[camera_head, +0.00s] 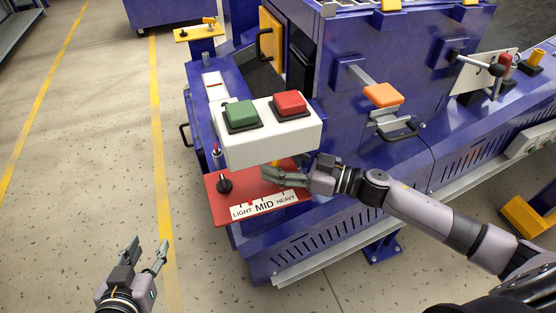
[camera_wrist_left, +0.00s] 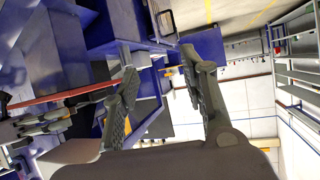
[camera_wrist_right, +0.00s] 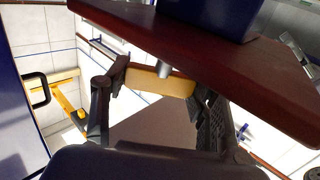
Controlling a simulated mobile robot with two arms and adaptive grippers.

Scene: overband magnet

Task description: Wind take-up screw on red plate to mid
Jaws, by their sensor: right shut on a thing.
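The red plate (camera_head: 222,206) juts from the blue machine and carries a white scale (camera_head: 264,206) reading LIGHT, MID, HEAVY. A black knob (camera_head: 224,185) sits at its left. My right gripper (camera_head: 270,175) is at the plate, behind the scale, and partly covers a small yellow part (camera_head: 277,162). In the right wrist view, the gripper (camera_wrist_right: 155,95) is shut on a yellow handle (camera_wrist_right: 160,82) with a grey shaft (camera_wrist_right: 164,69), next to the dark red plate (camera_wrist_right: 225,65). The pointer's exact position is unclear. My left gripper (camera_head: 146,252) is open and empty, away from the plate.
A white box with a green button (camera_head: 241,113) and a red button (camera_head: 289,103) stands just above the plate. The floor at left is clear, with yellow lines (camera_head: 157,130).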

